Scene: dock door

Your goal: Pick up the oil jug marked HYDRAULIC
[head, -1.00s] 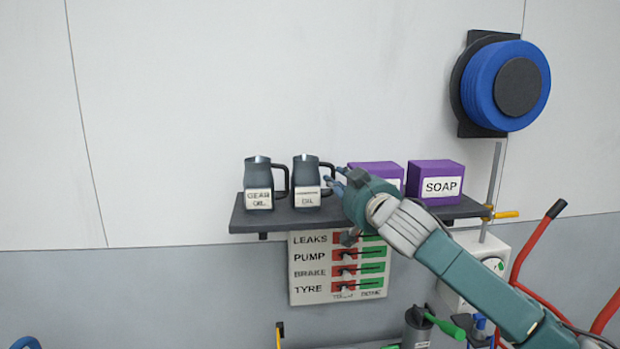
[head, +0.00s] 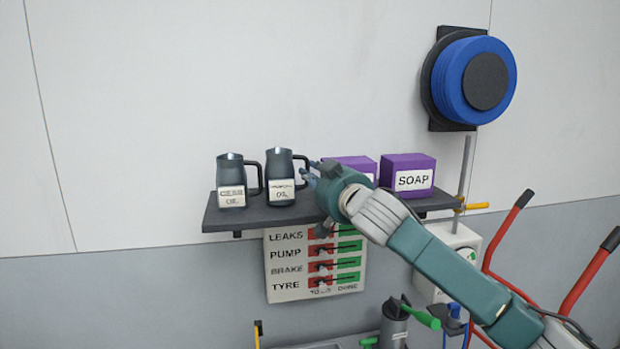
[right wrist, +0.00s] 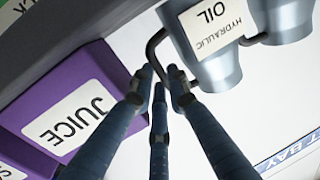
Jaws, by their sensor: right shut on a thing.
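The HYDRAULIC oil jug (head: 281,167) is dark grey with a white label and stands upright at the shelf, second from the left. In the right wrist view it shows upside down (right wrist: 212,62), with its label readable. My right gripper (head: 312,172) comes from the right and is shut on the jug's handle (right wrist: 153,48). I cannot tell whether the jug's base still touches the shelf. My left gripper is not in view.
A gear oil jug (head: 231,172) stands close on the left. Purple boxes, one marked SOAP (head: 407,167) and one JUICE (right wrist: 60,105), stand to the right on the dark shelf (head: 245,221). A switch panel (head: 285,290) hangs below.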

